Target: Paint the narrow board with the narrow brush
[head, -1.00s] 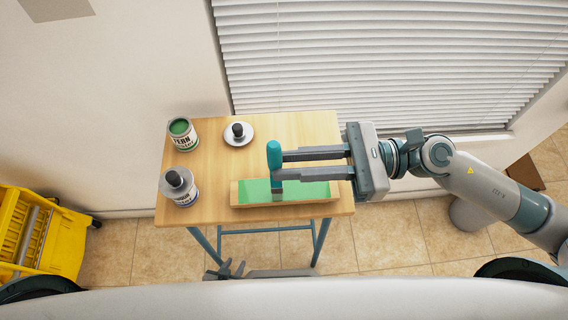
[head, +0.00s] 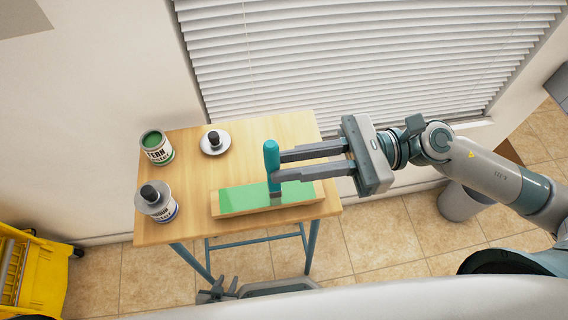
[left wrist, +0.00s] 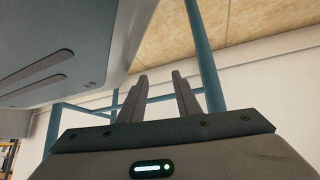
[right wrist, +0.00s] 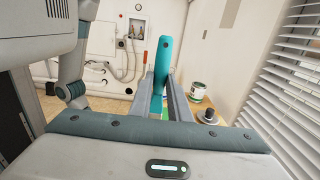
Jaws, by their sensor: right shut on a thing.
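The board (head: 262,210) lies on the wooden table, its top face mostly covered in green and its front side bare wood. My right gripper (head: 275,165) is shut on the teal handle of the brush (head: 271,156). The brush stands nearly upright, its lower end at the board's top near the middle; the exact bristle contact is hard to see. The handle also shows between the fingers in the right wrist view (right wrist: 161,65). An open can of green paint (head: 157,150) stands at the table's back left. My left gripper (head: 220,287) is low, below table height, open and empty.
A white round lid with a black knob (head: 215,144) lies at the back. Blinds (head: 350,60) hang behind the table (head: 285,128). A yellow mop wringer (head: 38,270) is at lower left.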

